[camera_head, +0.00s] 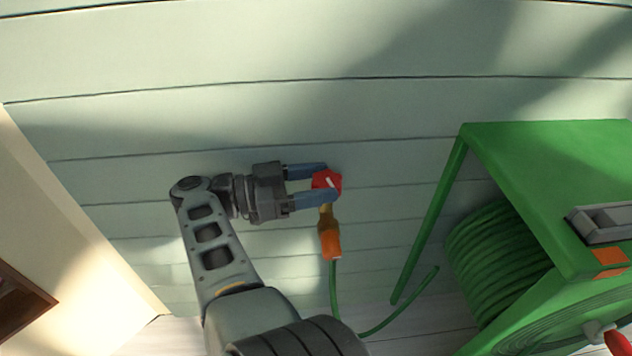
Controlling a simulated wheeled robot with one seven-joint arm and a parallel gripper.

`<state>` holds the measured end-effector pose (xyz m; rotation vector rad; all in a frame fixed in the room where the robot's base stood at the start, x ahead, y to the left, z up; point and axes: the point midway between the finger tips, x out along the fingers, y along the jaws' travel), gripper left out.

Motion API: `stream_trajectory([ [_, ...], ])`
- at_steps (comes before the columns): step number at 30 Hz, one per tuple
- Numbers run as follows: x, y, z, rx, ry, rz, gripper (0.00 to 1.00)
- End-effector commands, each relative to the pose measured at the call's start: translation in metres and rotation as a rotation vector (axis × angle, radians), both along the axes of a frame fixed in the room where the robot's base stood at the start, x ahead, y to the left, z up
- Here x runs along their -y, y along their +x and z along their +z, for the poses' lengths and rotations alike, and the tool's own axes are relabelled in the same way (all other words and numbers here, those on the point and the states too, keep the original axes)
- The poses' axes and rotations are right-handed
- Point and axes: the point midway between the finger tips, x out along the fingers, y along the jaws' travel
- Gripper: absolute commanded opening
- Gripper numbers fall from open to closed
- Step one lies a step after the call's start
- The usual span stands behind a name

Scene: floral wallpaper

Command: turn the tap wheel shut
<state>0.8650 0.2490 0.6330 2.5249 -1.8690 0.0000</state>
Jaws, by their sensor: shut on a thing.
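The red tap wheel (329,182) is in the middle of the head view, in front of the pale green plank wall. It has a small white mark on its face. Below it are the brass tap body (326,217) and an orange hose connector (330,243). My gripper (325,180) reaches in from the left, with one blue-grey finger above the wheel and one below. It is shut on the wheel. The fingertips hide parts of the wheel's rim, and the wheel hides where the tap meets the wall.
A green hose (334,290) hangs from the connector and curves right near the floor. A large green hose reel (545,190) with coiled hose stands at the right. A cream panel (60,220) stands at the left. The wall above the tap is clear.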

Motion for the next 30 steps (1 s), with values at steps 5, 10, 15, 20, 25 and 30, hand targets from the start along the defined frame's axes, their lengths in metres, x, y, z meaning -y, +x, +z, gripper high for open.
stream_trajectory([
  [5,0.0007,0.0000,-0.0006,-0.001,0.000,-0.001,0.74],
  [10,0.0004,0.0002,-0.0002,0.000,0.000,0.000,0.85],
  [15,0.0002,0.0007,0.0003,0.001,0.000,0.001,0.85],
  [20,0.0001,0.0011,0.0008,0.001,0.001,0.002,0.85],
  [25,0.0000,0.0010,0.0026,0.002,0.001,0.010,0.85],
  [30,0.0000,-0.0001,0.0063,0.002,-0.001,0.052,0.85],
])
